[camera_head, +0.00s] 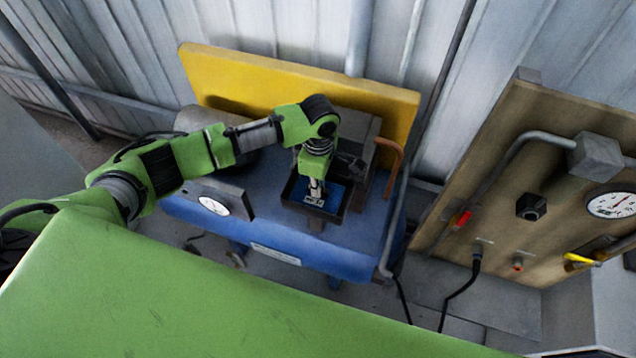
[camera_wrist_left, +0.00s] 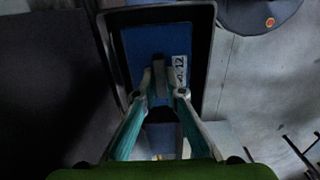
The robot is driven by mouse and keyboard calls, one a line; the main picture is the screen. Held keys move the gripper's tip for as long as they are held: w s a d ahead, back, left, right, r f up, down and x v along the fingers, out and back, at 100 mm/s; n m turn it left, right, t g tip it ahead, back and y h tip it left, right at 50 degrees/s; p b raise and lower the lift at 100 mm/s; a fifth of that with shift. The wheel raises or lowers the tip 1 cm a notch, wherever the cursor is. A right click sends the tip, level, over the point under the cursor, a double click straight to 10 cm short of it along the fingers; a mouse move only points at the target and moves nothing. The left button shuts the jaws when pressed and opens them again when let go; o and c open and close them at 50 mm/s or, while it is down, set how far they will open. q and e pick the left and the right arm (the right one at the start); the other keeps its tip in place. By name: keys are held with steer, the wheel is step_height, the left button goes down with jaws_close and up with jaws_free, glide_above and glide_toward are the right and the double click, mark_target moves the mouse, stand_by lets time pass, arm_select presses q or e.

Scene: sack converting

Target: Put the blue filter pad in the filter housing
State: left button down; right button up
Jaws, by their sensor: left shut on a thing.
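The blue filter pad (camera_head: 335,193) lies within the rim of the dark, open-topped filter housing (camera_head: 308,213) on the blue bench. My left gripper (camera_head: 316,188) reaches down into the housing from above. In the left wrist view, the pad (camera_wrist_left: 143,42) shows inside the housing's dark rim (camera_wrist_left: 207,50), with a white label on its right side. There the left gripper (camera_wrist_left: 164,88) is shut on a small dark grip on the pad. The fingers hide part of the pad, and I cannot tell whether it rests on the housing floor. My right gripper is not in view.
The blue bench (camera_head: 290,238) has a yellow back panel (camera_head: 270,78) and a small gauge plate (camera_head: 214,206) at the left. A copper-coloured pipe (camera_head: 391,160) rises close to the housing's right. A wooden panel (camera_head: 520,190) with a gauge and valves stands further right.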

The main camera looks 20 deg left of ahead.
arm_select(q)
steer(key=shift+f, duration=0.15)
steer(key=shift+d, duration=0.1)
steer(key=c, duration=2.1)
jaws_free()
steer(key=shift+f, duration=0.1)
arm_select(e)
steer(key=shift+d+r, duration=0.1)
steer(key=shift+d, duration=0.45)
arm_select(q)
step_height(320, 180, up, 12)
steer(key=b, duration=0.2)
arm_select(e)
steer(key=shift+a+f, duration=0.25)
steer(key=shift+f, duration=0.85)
